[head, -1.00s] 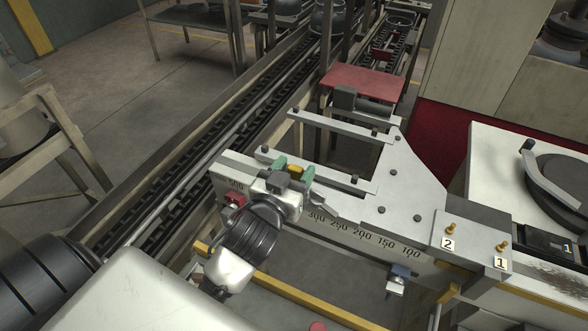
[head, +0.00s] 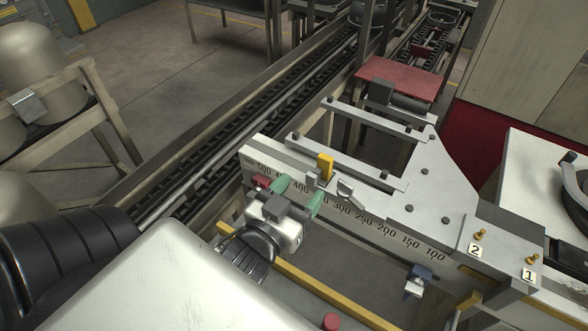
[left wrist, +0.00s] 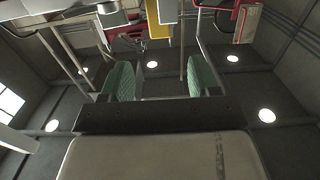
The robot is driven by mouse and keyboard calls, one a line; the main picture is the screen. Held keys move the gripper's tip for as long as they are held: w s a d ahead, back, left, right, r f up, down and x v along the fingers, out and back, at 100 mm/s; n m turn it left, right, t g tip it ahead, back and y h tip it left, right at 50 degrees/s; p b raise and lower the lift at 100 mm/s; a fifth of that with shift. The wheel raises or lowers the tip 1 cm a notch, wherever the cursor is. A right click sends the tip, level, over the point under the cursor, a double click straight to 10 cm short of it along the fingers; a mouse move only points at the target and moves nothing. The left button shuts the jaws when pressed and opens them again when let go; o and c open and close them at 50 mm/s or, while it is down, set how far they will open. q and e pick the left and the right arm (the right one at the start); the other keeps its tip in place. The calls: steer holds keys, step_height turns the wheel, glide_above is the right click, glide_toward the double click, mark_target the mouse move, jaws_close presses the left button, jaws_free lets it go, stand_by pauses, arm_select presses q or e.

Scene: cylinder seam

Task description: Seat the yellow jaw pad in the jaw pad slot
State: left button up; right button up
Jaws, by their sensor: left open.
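The yellow jaw pad (head: 325,167) stands upright on the pale scaled beam (head: 390,236), beside a small grey block (head: 313,181). Its lower end is partly hidden, so I cannot tell how deep it sits in the slot. My left gripper (head: 298,195) is open and empty, with green fingertips on the near side of the beam, apart from the pad. In the left wrist view, the pad (left wrist: 158,28) shows at the top, beyond the gap between the green fingers (left wrist: 162,78). My right gripper is not in view.
A grey pointed piece (head: 350,194) sits on the beam just right of the pad. A red part (head: 262,181) is left of the gripper. A flat plate (head: 430,185) with dark bolts lies right, and a conveyor (head: 240,125) runs behind.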

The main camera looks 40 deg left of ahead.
arm_select(q)
steer(key=shift+s, duration=0.7)
